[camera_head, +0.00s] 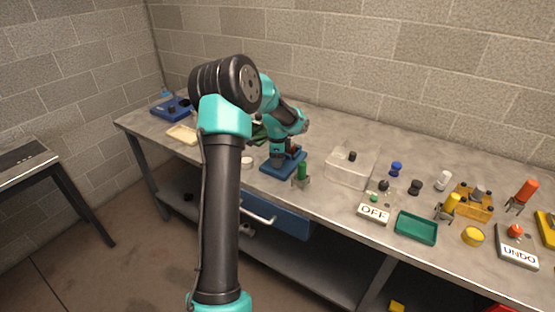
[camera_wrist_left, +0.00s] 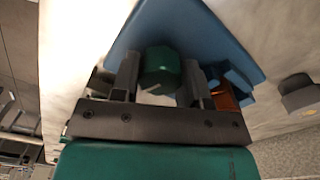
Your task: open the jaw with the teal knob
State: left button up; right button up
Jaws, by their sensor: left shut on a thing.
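The teal knob (camera_wrist_left: 162,68) sits between the two fingers of my left gripper (camera_wrist_left: 160,82) in the left wrist view. My left gripper is shut on the knob. The knob belongs to a fixture with a blue base (camera_head: 270,167), which also shows in the left wrist view (camera_wrist_left: 205,30). In the head view my left gripper (camera_head: 278,155) points down over that base, and the knob is hidden there. An orange-brown part (camera_wrist_left: 226,97) of the fixture shows beside one finger. The jaw's opening cannot be made out. My right gripper is not in view.
A green-handled tool (camera_head: 302,170) stands close right of the blue base. A clear box (camera_head: 350,167), an OFF block (camera_head: 373,213) and a green tray (camera_head: 416,228) lie further right. A blue device (camera_head: 171,109) and a cream tray (camera_head: 183,133) are at the left.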

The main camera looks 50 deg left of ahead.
pick_arm(q)
jog(key=shift+n, duration=0.4)
jog(key=n, duration=0.9)
jog(key=shift+n, duration=0.3)
jog(key=n, duration=0.4)
jog(key=shift+n, duration=0.3)
jog(key=n, duration=0.5)
jog(key=o, duration=0.9)
jog(key=shift+o, duration=0.2)
jog(key=shift+r, duration=0.15)
